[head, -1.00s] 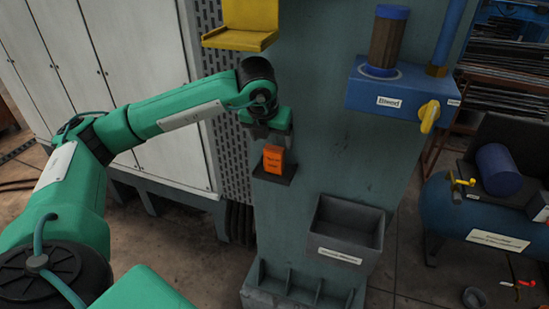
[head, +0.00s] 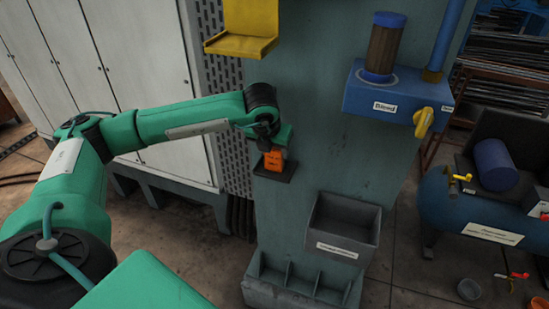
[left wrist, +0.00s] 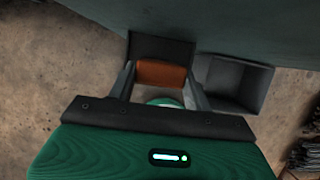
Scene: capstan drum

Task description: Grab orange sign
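The orange sign (head: 274,161) stands on a small dark shelf (head: 272,174) on the front of the grey-green column. My left gripper (head: 271,148) has come down over it from above and hides its upper part in the head view. In the left wrist view the orange sign (left wrist: 161,74) lies between the two spread fingers of my left gripper (left wrist: 161,82), one on each side. The fingers look open; whether either touches the sign is hard to tell. My right gripper is in neither view.
A grey open bin (head: 343,231) is mounted lower right of the shelf; it also shows in the wrist view (left wrist: 232,82). A yellow bracket (head: 241,43) sits above my left arm. A blue valve box (head: 395,92) with a yellow handle juts out at upper right.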

